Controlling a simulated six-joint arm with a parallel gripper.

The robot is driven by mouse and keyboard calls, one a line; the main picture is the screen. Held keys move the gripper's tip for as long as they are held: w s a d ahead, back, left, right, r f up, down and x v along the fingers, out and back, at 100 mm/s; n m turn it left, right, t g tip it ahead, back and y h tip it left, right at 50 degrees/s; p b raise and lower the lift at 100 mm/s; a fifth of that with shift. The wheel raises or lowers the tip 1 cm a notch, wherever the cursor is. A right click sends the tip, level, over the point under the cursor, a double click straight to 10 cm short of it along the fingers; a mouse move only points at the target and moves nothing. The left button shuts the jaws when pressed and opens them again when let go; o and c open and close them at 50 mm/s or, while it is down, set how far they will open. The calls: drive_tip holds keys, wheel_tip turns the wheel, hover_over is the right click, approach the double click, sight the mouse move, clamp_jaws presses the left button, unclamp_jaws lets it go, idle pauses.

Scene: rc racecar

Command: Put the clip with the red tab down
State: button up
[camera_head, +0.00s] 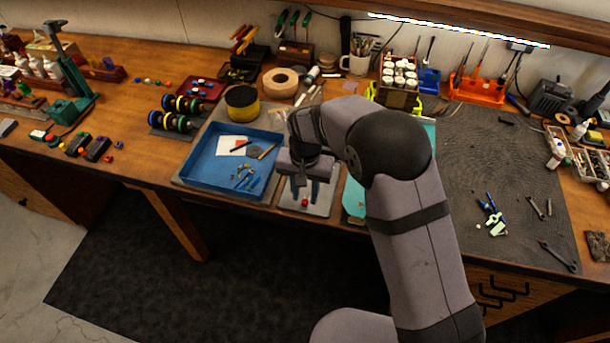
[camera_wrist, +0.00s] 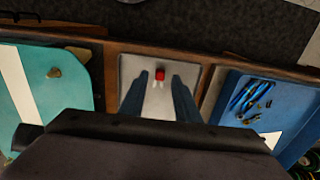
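A small clip with a red tab (camera_head: 305,202) is at the front of a grey plate (camera_head: 323,203), near the bench's front edge. In the wrist view its red tab (camera_wrist: 160,75) shows between my fingertips, with two small pale bits below it. Most of its body is too small to make out. My gripper (camera_head: 304,192) points down over the plate. Its two dark blue fingers (camera_wrist: 160,85) stand apart, with clear gaps on both sides of the red tab, so it looks open and empty. I cannot tell its exact height above the plate.
A blue tray (camera_head: 197,182) left of the plate holds several blue clips (camera_head: 246,180), a white card and small tools. A teal board (camera_wrist: 72,80) lies on the plate's other side. A dark mat (camera_head: 490,160) with tools lies at right.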

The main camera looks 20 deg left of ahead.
sight(305, 201)
wheel_tip(305, 201, up, 10)
drive_tip(key=b, duration=0.3)
drive_tip(key=shift+r, duration=0.25)
drive_tip(key=s+d, duration=0.1)
drive_tip(key=d, duration=0.4)
drive_tip(key=s+d, duration=0.1)
drive_tip(key=d, duration=0.4)
drive_tip(key=s+d+f, duration=0.1)
drive_tip(key=d, duration=0.4)
drive_tip(key=shift+s+d+f, duration=0.1)
drive_tip(key=shift+s+d, duration=0.05)
drive_tip(key=shift+d, duration=0.2)
drive_tip(key=s+d+f, duration=0.2)
drive_tip(key=s+d, duration=0.4)
drive_tip(key=s+d+f, duration=0.2)
drive_tip(key=s+d, duration=0.4)
drive_tip(key=s, duration=0.1)
drive_tip(key=shift+d+f, duration=0.2)
drive_tip(key=shift+f, duration=0.05)
